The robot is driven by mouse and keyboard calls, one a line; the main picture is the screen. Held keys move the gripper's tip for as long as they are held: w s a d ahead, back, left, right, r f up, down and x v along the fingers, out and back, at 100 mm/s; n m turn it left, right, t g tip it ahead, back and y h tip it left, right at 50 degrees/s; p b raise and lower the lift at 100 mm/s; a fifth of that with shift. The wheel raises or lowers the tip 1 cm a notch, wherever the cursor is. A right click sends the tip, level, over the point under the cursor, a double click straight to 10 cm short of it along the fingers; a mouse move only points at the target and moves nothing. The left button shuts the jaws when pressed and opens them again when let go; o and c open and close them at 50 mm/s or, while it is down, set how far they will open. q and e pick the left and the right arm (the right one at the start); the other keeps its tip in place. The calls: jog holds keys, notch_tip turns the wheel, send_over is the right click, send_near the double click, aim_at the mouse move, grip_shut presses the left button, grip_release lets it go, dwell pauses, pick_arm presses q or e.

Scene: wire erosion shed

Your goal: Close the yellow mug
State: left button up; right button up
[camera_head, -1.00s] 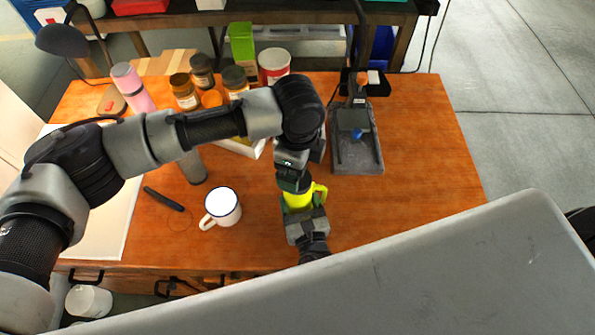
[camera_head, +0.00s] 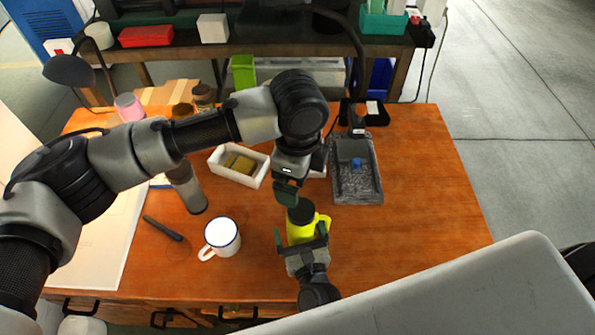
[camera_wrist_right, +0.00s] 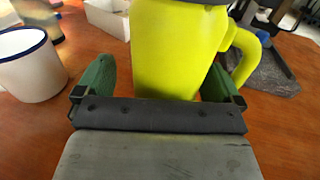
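The yellow mug (camera_head: 301,233) stands upright near the table's front edge, its handle to the right. A dark round lid (camera_head: 301,212) sits over its mouth; how firmly it is seated cannot be seen. My right gripper (camera_head: 302,240) is open around the mug, with a visible gap at the left finger. My left gripper (camera_head: 287,195) points down just above and left of the lid, seemingly apart from it; its finger opening is not clear.
A white mug with a blue rim (camera_head: 222,238) stands to the left, also in the wrist view (camera_wrist_right: 30,70). A dark pen-like tool (camera_head: 163,228), a grey cylinder (camera_head: 188,190), a white tray (camera_head: 240,166) and a dark stand (camera_head: 355,175) are around. The table's right side is clear.

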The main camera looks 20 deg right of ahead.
pick_arm(q)
notch_tip(320, 180, down, 2)
jog(key=shift+f+b, duration=0.2)
jog(key=shift+b, duration=1.05)
pick_arm(e)
jog(key=s, duration=0.9)
jog(key=shift+s+a+f, duration=0.1)
jog(key=shift+s+f, duration=0.05)
jog(key=shift+s, duration=0.05)
pick_arm(q)
jog(key=shift+f, duration=0.1)
pick_arm(e)
jog(key=shift+s, duration=0.7)
